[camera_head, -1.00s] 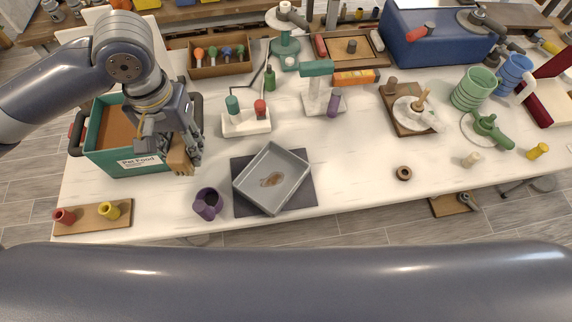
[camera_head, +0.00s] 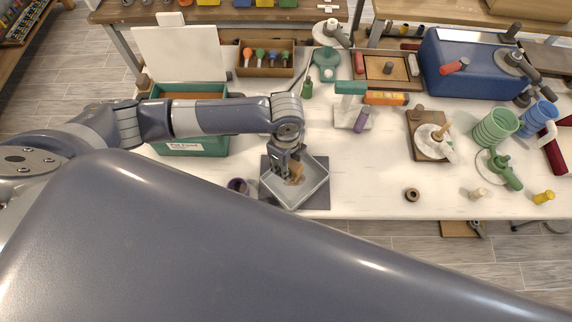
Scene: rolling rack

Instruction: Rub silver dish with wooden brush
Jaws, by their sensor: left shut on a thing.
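The silver dish (camera_head: 309,190) is a square, shallow grey tray, turned at an angle on a dark mat (camera_head: 319,204) near the table's front edge. My left gripper (camera_head: 290,172) is over the dish and points down into it. It is shut on the wooden brush (camera_head: 297,174), a light brown block, held low at the dish's left part. I cannot tell whether the brush touches the dish floor. The brown stain seen in the dish earlier is largely hidden by the brush and gripper. My right gripper is not in view.
A green box (camera_head: 200,146) is further left under my left arm. Right of the dish the white table (camera_head: 365,180) is clear up to a brown ring (camera_head: 412,194).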

